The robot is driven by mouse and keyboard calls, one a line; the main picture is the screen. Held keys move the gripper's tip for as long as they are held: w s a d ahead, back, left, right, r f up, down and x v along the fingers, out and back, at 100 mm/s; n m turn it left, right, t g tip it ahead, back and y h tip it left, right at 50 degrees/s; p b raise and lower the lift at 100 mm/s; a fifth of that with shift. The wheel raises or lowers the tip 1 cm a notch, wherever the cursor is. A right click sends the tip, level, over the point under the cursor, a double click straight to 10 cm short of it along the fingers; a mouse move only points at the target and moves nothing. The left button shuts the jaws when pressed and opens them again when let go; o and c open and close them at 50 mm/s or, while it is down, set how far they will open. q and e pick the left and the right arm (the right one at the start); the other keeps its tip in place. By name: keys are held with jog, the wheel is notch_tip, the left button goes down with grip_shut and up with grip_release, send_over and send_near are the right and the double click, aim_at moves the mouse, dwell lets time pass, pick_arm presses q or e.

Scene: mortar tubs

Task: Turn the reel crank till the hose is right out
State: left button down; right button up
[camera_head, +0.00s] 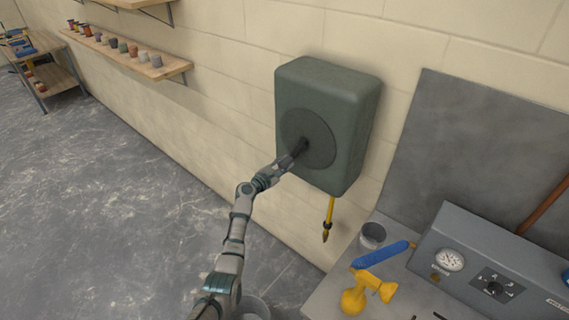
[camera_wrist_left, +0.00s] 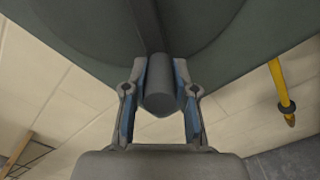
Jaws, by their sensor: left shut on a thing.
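The hose reel (camera_head: 325,105) is a dark green box on the block wall, with a round disc (camera_head: 322,127) on its front. The dark crank (camera_wrist_left: 148,28) runs across the disc in the left wrist view and ends in a grey round handle (camera_wrist_left: 160,98). My left gripper (camera_head: 296,152) is at the crank, its fingers (camera_wrist_left: 161,88) shut on the handle from both sides. A short length of yellow hose (camera_head: 329,209) hangs from the reel's underside and ends in a nozzle; the hose also shows in the left wrist view (camera_wrist_left: 279,85). My right gripper is in neither view.
A shelf (camera_head: 125,56) with several small pots is on the wall at left.

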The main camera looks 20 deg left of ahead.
pick_arm(q)
jog(key=c, duration=0.9)
grip_release()
jog(key=shift+w+d+f, duration=0.1)
jog(key=shift+w+f, duration=0.05)
jog(key=v, duration=1.2)
